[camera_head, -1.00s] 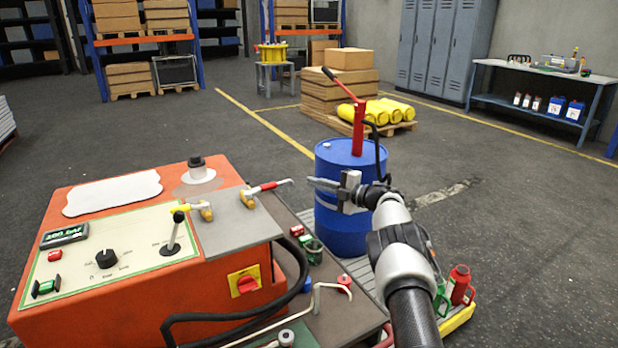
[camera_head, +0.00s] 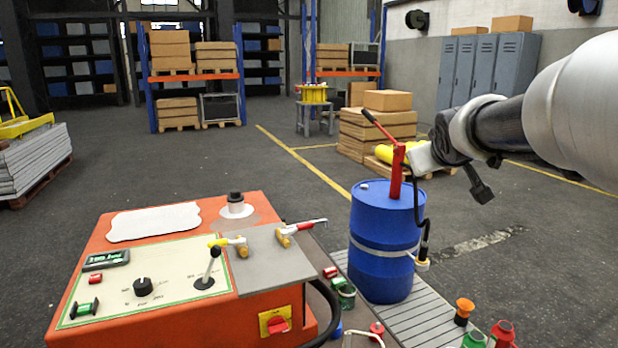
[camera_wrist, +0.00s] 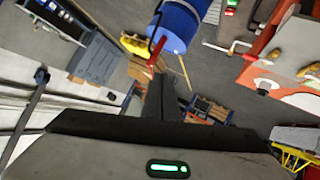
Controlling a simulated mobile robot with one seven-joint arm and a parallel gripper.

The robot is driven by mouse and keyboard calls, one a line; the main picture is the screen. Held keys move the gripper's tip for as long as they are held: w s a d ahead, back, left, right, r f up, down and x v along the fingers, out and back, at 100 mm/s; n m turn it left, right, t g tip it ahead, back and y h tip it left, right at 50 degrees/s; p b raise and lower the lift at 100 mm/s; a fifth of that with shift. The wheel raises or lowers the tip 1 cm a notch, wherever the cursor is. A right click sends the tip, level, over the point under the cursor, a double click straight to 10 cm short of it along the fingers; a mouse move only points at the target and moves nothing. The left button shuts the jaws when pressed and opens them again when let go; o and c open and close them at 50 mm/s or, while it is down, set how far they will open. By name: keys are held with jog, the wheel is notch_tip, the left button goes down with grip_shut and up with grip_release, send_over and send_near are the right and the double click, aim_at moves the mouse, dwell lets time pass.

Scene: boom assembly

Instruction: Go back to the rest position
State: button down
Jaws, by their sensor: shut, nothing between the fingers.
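My gripper (camera_head: 422,159) is raised at the right of the head view, on the arm that reaches in from the right edge. It appears beside the red pump handle on the blue drum, and I cannot tell the gap in depth. Its fingers are hard to make out there. In the wrist view my gripper (camera_wrist: 161,80) shows dark fingers together, with nothing between them. The blue drum (camera_head: 383,265) stands upright below it, and it also shows at the top of the wrist view (camera_wrist: 180,22).
An orange control console (camera_head: 180,290) with loose tools on top fills the lower left. A pallet of cardboard boxes (camera_head: 378,128) and grey lockers (camera_head: 490,70) stand behind. Small bottles and cans stand at the lower right. Open floor lies at the left and middle.

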jog(key=s+a+f+m+g+y, duration=0.15)
jog(key=s+a+f, duration=0.3)
jog(key=s, duration=0.55)
jog(key=s+a+f+g, duration=0.3)
jog(key=s+f, duration=0.2)
jog(key=s, duration=0.6)
jog(key=s+a+f+m+g+y, duration=0.15)
jog(key=s+a+f, duration=0.3)
jog(key=s, duration=0.55)
notch_tip(320, 180, up, 26)
jog(key=s+n+p, duration=0.1)
jog(key=p, duration=2.6)
jog(key=shift+g, duration=0.3)
jog(key=shift+s, duration=0.1)
jog(key=shift+a, duration=0.1)
